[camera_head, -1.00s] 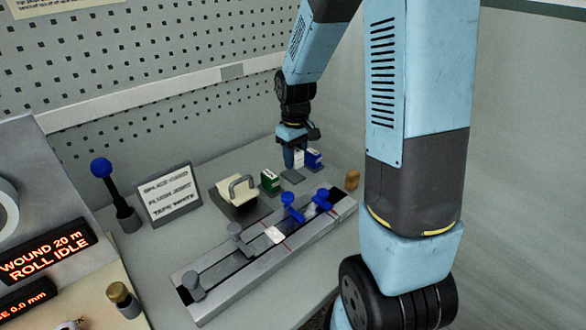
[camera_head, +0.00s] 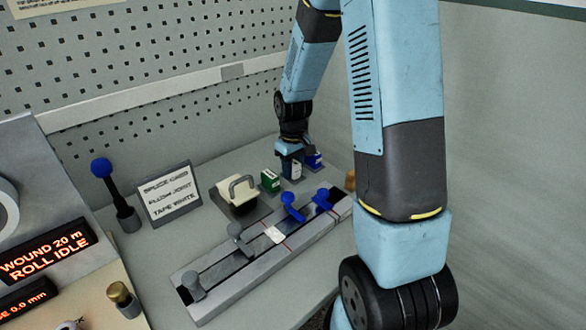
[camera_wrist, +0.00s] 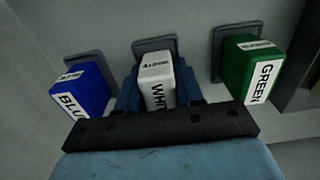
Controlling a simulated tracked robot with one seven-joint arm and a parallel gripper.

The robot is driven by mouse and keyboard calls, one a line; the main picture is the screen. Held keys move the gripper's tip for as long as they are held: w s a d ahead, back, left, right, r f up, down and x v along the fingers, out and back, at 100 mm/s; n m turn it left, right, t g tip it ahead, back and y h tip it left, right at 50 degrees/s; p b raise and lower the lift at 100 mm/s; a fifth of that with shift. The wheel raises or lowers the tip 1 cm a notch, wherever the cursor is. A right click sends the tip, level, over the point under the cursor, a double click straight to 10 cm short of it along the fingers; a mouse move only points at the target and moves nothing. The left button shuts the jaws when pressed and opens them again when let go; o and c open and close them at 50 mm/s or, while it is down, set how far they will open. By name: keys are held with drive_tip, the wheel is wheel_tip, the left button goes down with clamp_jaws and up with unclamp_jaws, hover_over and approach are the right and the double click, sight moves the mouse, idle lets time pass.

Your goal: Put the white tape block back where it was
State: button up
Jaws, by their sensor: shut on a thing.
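The white tape block (camera_wrist: 157,72) is held between the two fingers of my gripper (camera_wrist: 158,92) in the wrist view. A grey square pad (camera_wrist: 154,45) shows behind it, and the block appears to be at that pad; whether it touches is hard to tell. In the head view the white block (camera_head: 296,173) is low at the bench, under my gripper (camera_head: 291,162), between the green block (camera_head: 270,181) and the blue block (camera_head: 314,160). The pad beneath it is hidden there.
In the wrist view the blue block (camera_wrist: 84,90) and green block (camera_wrist: 247,72) stand close on either side, each at its own pad. A splicing rail (camera_head: 220,287) with blue levers lies in front. A sign (camera_head: 167,194) and cream-coloured dispenser (camera_head: 237,196) stand left.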

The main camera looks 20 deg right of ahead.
sight(293, 162)
drive_tip(key=shift+f, duration=0.1)
drive_tip(key=o, duration=1)
drive_tip(key=shift+o, duration=0.2)
wheel_tip(293, 162, up, 13)
drive_tip(key=shift+s+f, duration=0.1)
drive_tip(key=shift+f, duration=0.1)
drive_tip(key=s+r+m+t, duration=0.2)
drive_tip(key=s+r, duration=0.6)
drive_tip(key=s, duration=0.4)
drive_tip(key=s+r+m+t, duration=0.2)
drive_tip(key=s+r, duration=0.5)
drive_tip(key=s, duration=0.4)
drive_tip(key=shift+s+r+m+t, duration=0.3)
drive_tip(key=shift+s+r+t, duration=0.1)
drive_tip(key=shift+t, duration=0.4)
